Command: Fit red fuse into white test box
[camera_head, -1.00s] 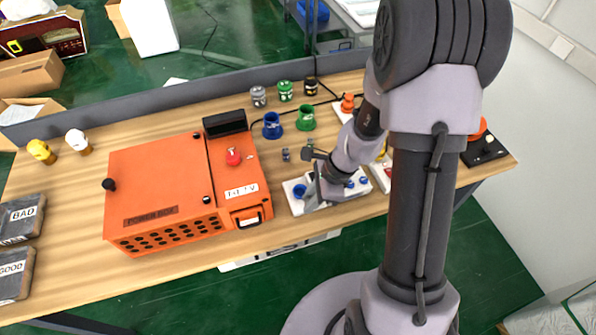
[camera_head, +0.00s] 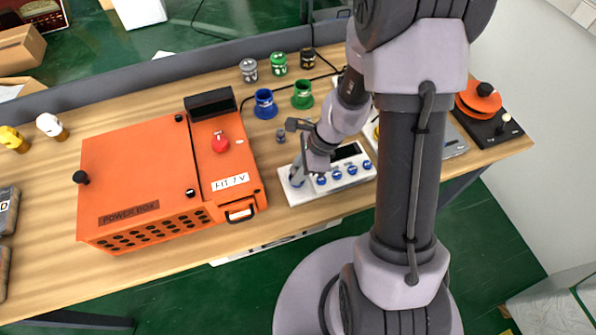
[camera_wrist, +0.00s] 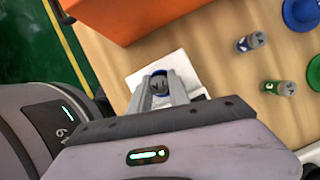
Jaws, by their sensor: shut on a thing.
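The white test box (camera_head: 328,192) lies near the table's front edge, with a dark display and a row of blue knobs. My gripper (camera_head: 297,180) points down over its left end. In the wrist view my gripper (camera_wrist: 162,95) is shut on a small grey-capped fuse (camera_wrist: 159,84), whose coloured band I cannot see. A blue ring shows around the fuse, against the white test box (camera_wrist: 182,62). I cannot tell whether the fuse is inside the ring or just above it. No red band is visible.
A blue fuse (camera_wrist: 250,42) and a green fuse (camera_wrist: 278,87) stand on the table. A blue cup (camera_head: 264,104) and a green cup (camera_head: 302,96) are behind. The orange power box (camera_head: 140,165) stands close on the left. An orange round device (camera_head: 478,102) is at the right.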

